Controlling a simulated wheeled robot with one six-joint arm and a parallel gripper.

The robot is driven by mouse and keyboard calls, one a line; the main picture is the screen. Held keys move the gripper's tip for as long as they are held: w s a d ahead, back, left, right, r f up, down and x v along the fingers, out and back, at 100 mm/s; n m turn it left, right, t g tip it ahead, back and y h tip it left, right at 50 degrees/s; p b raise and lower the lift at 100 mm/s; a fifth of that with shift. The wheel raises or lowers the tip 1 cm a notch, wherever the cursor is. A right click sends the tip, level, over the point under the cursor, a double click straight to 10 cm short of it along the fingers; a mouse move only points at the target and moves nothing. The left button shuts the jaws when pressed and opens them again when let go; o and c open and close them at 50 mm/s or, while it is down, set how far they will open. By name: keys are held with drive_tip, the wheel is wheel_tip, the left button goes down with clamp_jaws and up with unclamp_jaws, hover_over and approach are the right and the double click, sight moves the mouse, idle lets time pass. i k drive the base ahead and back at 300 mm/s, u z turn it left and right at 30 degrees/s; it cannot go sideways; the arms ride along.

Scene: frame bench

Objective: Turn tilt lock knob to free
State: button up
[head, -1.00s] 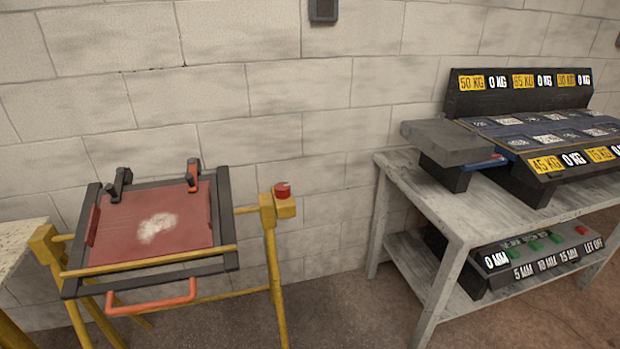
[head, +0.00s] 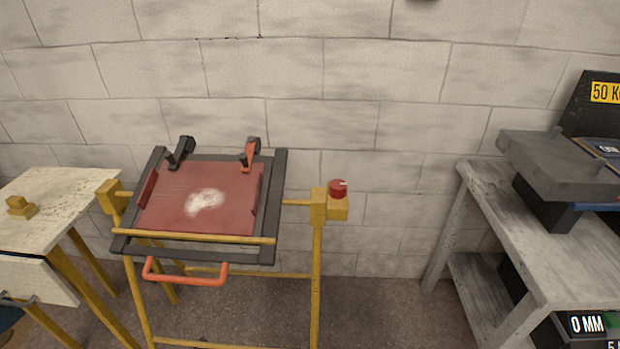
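A red round knob (head: 338,188) with a pale mark on it sits on a yellow block (head: 338,210) at the right post of a yellow stand (head: 317,265). The stand carries a dark tilting frame (head: 276,190) with a red panel (head: 225,182) that has a white smudge. The frame leans back from its front edge. A black clamp (head: 180,153) and an orange-red clamp (head: 250,153) are on its top edge. An orange handle (head: 187,276) hangs at the front. My gripper is not in view.
A pale worktable (head: 70,190) with a small yellow block (head: 20,208) stands at the left. A grey bench (head: 500,230) with dark equipment stands at the right. Floor (head: 380,315) between the stand and bench is clear. A block wall is behind.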

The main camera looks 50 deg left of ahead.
sight(338, 187)
drive_tip(key=u, duration=0.65)
drive_tip(key=i, duration=0.6)
drive_tip(key=u, duration=0.85)
drive_tip(key=i, duration=0.6)
